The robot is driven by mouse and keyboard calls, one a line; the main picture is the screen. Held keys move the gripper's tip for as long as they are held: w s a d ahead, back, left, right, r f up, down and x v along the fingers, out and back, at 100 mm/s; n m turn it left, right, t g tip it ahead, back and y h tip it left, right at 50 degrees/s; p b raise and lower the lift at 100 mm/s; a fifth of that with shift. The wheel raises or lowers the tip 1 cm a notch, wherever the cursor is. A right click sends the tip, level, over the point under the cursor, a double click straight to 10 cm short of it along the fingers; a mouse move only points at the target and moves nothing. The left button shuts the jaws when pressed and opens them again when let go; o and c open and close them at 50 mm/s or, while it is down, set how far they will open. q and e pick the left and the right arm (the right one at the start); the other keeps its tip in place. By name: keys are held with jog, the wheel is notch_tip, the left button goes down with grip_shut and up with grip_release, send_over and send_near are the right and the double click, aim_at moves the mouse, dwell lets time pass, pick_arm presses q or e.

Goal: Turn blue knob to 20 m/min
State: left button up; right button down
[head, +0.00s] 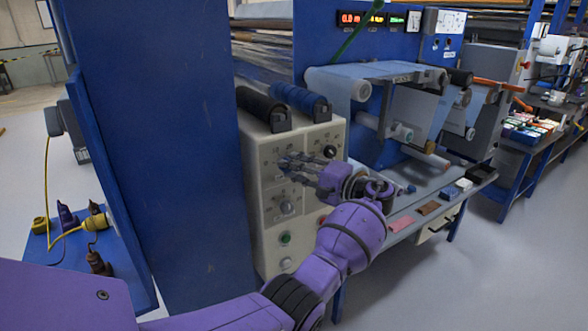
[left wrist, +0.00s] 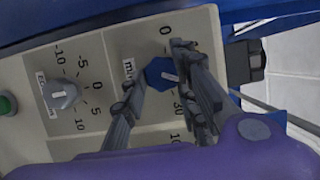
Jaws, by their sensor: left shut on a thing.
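The blue knob (left wrist: 160,72) sits on the beige control panel (left wrist: 25,70) in the left wrist view, with a short white mark on its face. A "0" and a "30" show on its scale; the numbers between them are hidden behind a finger, so I cannot read its setting. My left gripper (left wrist: 157,80) is shut on the blue knob, one finger on each side. In the head view my left gripper (head: 290,165) is at the panel front and hides the blue knob. My right gripper is in neither view.
A grey knob (left wrist: 58,94) with a -10 to 10 scale is beside it. A black knob (head: 331,152) and a green button (head: 285,238) are also on the panel. A red display (head: 350,18) is above. A blue machine wall (head: 180,130) stands left of the panel.

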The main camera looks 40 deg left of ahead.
pick_arm(q)
jog(key=shift+s+f, duration=0.15)
jog(key=shift+f, duration=0.45)
jog(key=o, duration=1.1)
jog(key=shift+c, duration=0.2)
jog(key=shift+r, duration=0.35)
jog(key=d, duration=1.2)
